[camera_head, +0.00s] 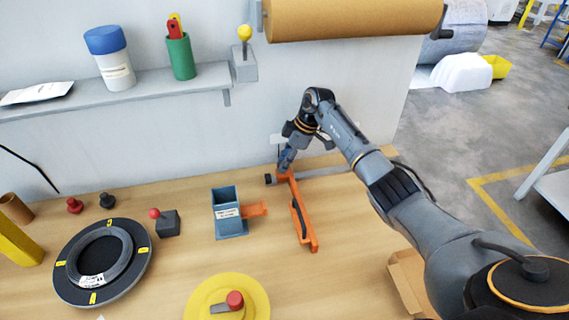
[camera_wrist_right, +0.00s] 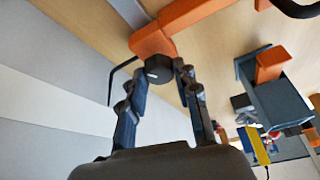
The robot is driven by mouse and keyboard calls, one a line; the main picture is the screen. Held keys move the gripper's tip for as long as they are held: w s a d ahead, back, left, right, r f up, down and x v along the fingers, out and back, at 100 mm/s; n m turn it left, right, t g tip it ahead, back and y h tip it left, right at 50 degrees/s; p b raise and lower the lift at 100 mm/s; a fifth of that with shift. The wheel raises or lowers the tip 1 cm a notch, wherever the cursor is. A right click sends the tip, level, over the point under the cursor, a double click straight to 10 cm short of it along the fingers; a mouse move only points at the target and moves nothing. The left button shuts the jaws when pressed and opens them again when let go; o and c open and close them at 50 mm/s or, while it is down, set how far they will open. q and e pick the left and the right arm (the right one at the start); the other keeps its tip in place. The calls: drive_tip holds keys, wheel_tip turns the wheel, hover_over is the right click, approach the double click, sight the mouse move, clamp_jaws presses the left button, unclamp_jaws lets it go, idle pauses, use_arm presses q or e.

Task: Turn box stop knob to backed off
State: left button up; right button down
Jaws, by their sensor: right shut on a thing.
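The box stop knob (camera_wrist_right: 158,67) is dark and round with a small white mark, at the end of an orange bracket (camera_wrist_right: 172,32) in the right wrist view. My right gripper (camera_wrist_right: 160,78) has its two fingers on either side of the knob and is shut on it. In the head view my right gripper (camera_head: 285,168) reaches down to the far end of the orange arm (camera_head: 304,220) at the back of the bench. The fingers hide the knob there. The direction of the white mark is hard to read. My left gripper is not in view.
A blue-grey holder (camera_head: 228,222) with an orange part stands left of the orange arm. A grey bar (camera_head: 325,171) runs along the wall. A coil (camera_head: 69,284), a yellow disc (camera_head: 258,295) with a red knob and a cardboard box (camera_head: 403,280) are on the bench (camera_head: 345,245).

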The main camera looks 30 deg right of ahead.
drive_tip(key=shift+w+d+f+n+g+b, duration=0.1)
drive_tip(key=shift+n+g+b, duration=0.05)
drive_tip(key=shift+n+b, duration=0.3)
drive_tip(key=shift+w+f+n+g+b, duration=0.15)
drive_tip(key=shift+n+b, duration=0.15)
drive_tip(key=shift+n, duration=0.15)
drive_tip(key=n+g+b, duration=0.1)
drive_tip(key=n+b, duration=0.1)
drive_tip(key=b, duration=0.1)
drive_tip(key=n+b, duration=0.2)
drive_tip(key=b, duration=0.1)
drive_tip(key=shift+n+g+y, duration=0.3)
drive_tip(key=shift+n+g, duration=0.1)
drive_tip(key=shift+r+n+g+b, duration=0.25)
drive_tip(key=shift+n+b, duration=0.45)
drive_tip(key=shift+b, duration=0.45)
drive_tip(key=c, duration=1)
unclamp_jaws()
drive_tip(key=shift+r, duration=0.15)
wheel_tip(320, 180, up, 10)
drive_tip(key=shift+f, duration=0.15)
